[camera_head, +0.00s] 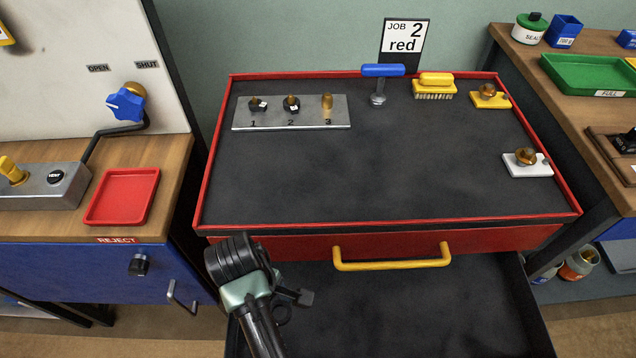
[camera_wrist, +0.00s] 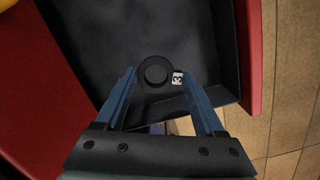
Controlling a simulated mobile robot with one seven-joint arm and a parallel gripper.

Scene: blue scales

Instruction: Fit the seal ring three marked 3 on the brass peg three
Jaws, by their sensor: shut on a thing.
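My gripper (camera_wrist: 156,76) is shut on a small black ring (camera_wrist: 142,76), held between the blue fingertips. The ring has a white tag (camera_wrist: 177,78) on its right side; the mark looks like a 3 turned sideways. In the head view my arm hangs over the open drawer, and the fingers are not clear there. The brass peg three (camera_head: 327,103) stands bare and upright at the right end of a grey plate (camera_head: 310,124) at the back left of the bench top. Pegs one (camera_head: 257,104) and two (camera_head: 291,104) carry black tagged rings.
The dark bench top (camera_head: 390,170) has a raised red rim and a clear middle. A blue-handled tool (camera_head: 382,71), yellow brush (camera_head: 434,80) and brass knobs on yellow (camera_head: 489,101) and white (camera_head: 527,170) bases stand right. An open drawer (camera_head: 400,310) with a yellow handle (camera_head: 391,264) lies below.

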